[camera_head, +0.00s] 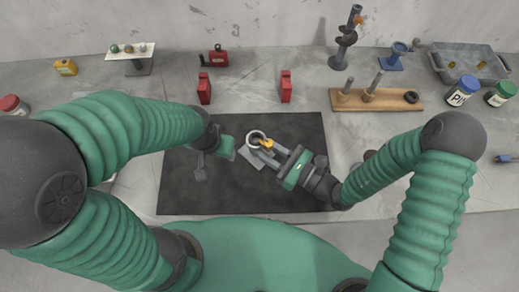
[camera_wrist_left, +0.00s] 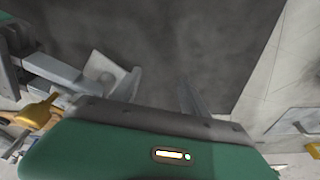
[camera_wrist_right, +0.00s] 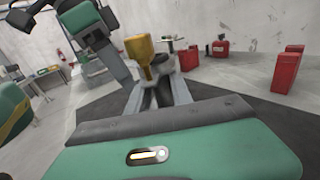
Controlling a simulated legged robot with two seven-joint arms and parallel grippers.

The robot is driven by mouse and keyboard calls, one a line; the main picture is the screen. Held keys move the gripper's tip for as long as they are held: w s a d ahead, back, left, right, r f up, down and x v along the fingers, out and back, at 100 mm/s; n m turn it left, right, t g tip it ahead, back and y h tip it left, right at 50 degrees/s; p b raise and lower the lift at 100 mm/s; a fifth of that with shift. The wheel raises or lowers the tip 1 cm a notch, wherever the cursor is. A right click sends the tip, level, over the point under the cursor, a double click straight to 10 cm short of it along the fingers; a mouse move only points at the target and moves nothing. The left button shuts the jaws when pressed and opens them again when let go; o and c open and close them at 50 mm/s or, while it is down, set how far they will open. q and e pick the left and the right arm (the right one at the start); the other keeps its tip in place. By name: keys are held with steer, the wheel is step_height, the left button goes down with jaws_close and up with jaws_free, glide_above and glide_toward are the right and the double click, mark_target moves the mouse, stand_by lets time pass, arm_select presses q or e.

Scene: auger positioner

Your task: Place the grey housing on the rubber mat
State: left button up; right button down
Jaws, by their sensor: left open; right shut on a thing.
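The grey housing (camera_head: 250,157) has a pale round ring, a flat plate and a yellow part (camera_head: 267,143), and is over the middle of the black rubber mat (camera_head: 290,130). My right gripper (camera_head: 266,155) is shut on it from the right. In the right wrist view the yellow part (camera_wrist_right: 138,48) stands up between my fingers. My left gripper (camera_head: 230,152) is open, just left of the housing. In the left wrist view the plate (camera_wrist_left: 108,75) is beside one left finger. Whether the housing touches the mat cannot be told.
Two red blocks (camera_head: 204,88) (camera_head: 286,86) stand behind the mat, near a red device (camera_head: 218,56). A wooden board with pegs (camera_head: 375,103) lies back right, with a grey tray (camera_head: 470,64) and jars (camera_head: 462,90) beyond.

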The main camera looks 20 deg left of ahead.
arm_select(q)
steer(key=shift+d, duration=0.1)
arm_select(e)
steer(key=shift+a+r, duration=0.1)
steer(key=shift+a, duration=0.25)
arm_select(q)
steer(key=shift+a+f, duration=0.2)
arm_select(e)
steer(key=shift+w+a+f, duration=0.1)
steer(key=shift+a+f, duration=0.05)
steer(key=shift+f, duration=0.8)
steer(key=shift+w+a+f, duration=0.1)
steer(key=shift+f, duration=0.8)
arm_select(q)
steer(key=shift+d, duration=0.1)
arm_select(e)
steer(key=c, duration=1.1)
jaws_free()
steer(key=shift+d+f, duration=0.1)
steer(key=shift+f, duration=0.05)
steer(key=shift+c, duration=0.2)
arm_select(q)
steer(key=shift+r, duration=0.1)
steer(key=shift+d+f+b, duration=0.1)
steer(key=shift+f+b, duration=0.5)
steer(key=shift+b, duration=0.15)
arm_select(e)
steer(key=v, duration=1.2)
steer(key=shift+s+d, duration=0.1)
steer(key=shift+d, duration=0.05)
